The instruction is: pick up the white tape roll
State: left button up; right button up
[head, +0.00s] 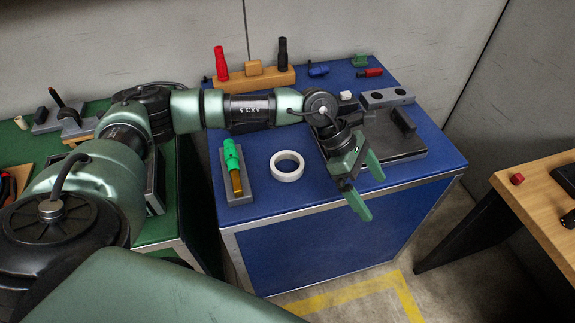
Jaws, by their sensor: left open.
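The white tape roll (287,175) lies flat on the blue bench top (264,200), near its front edge. It is a ring with an open centre, and nothing covers it. My left gripper (371,190) is to the right of the roll, above the front edge of the bench. Its two green fingers are spread apart with nothing between them. It is apart from the roll. My right gripper is not in view.
A dark tray (400,143) lies behind my gripper. A wooden rack (253,83) with red and black handled items is at the back. Bare blue surface surrounds the roll.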

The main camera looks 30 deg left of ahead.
aim_at(287, 169)
pick_arm(q)
jog(key=a+y, duration=0.1)
jog(key=a, duration=0.2)
jog(key=w+a+y, duration=0.1)
jog(key=a, duration=0.2)
jog(key=w+a+f+y, duration=0.1)
jog(key=a, duration=0.3)
jog(key=shift+w+m+y, duration=0.1)
jog(key=shift+m+y, duration=0.2)
jog(key=shift+m, duration=0.1)
jog(key=a+r+y, duration=0.1)
jog(key=a+y, duration=0.3)
jog(key=a, duration=1)
jog(key=shift+g, duration=0.3)
notch_tip(287, 169, down, 6)
jog(key=shift+d+f+p, duration=0.1)
jog(key=shift+d+p, duration=0.05)
jog(key=shift+p, duration=0.9)
jog(key=shift+f, duration=0.5)
jog(key=c, duration=1.3)
jog(key=shift+r, duration=0.15)
